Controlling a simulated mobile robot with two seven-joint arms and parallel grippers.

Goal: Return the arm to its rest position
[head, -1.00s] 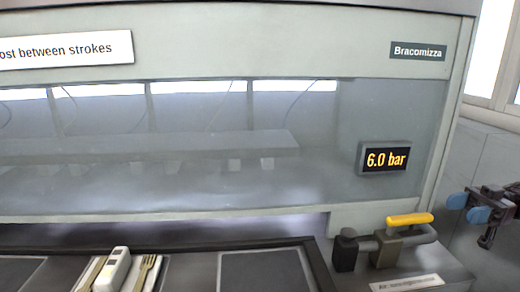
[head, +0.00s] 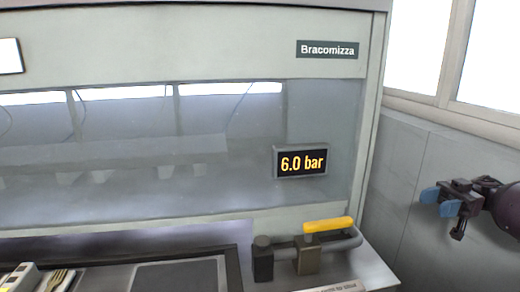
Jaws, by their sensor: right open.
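My right gripper (head: 444,205) is at the right edge of the head view, with blue finger pads. It is open and empty, in front of the grey wall. It is to the right of the press and apart from the yellow-handled valve (head: 327,225). My left gripper is not in view.
The press (head: 160,150) has a clear front panel and a display (head: 301,162) reading 6.0 bar. The valve's yellow handle lies along its pipe. At the lower left are a dark tray (head: 181,276) and part of a fork (head: 57,279). Space around my right gripper looks clear.

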